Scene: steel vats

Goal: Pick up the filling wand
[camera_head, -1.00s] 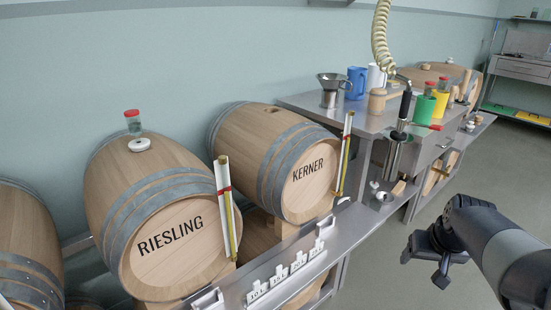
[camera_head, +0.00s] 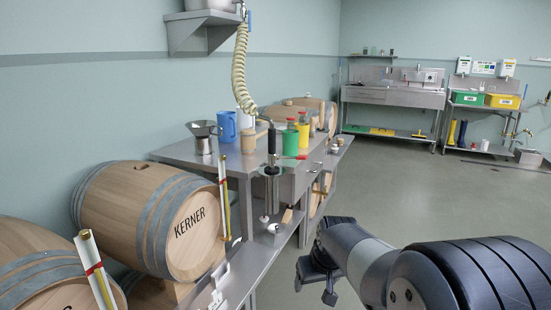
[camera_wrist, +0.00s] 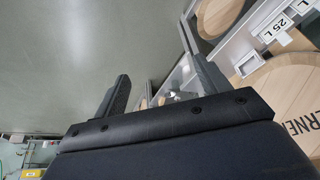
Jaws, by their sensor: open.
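The filling wand (camera_head: 271,139), with a black handle and a steel lower part, stands upright at the near end of the steel bench. A cream coiled hose (camera_head: 240,75) runs to its top. I cannot tell what supports its lower end. My gripper (camera_head: 316,286) is open and empty, low over the floor, to the right of the wand and nearer to me. The wrist view shows its two spread fingers (camera_wrist: 155,62) with nothing held between them. I cannot make out the wand in the wrist view.
The KERNER barrel (camera_head: 152,217) lies left of a narrow steel ledge (camera_head: 241,277). On the bench stand a steel funnel vessel (camera_head: 203,138), a blue jug (camera_head: 227,127), a green cup (camera_head: 290,142) and a yellow cup (camera_head: 302,133). The grey floor (camera_head: 420,190) to the right is clear.

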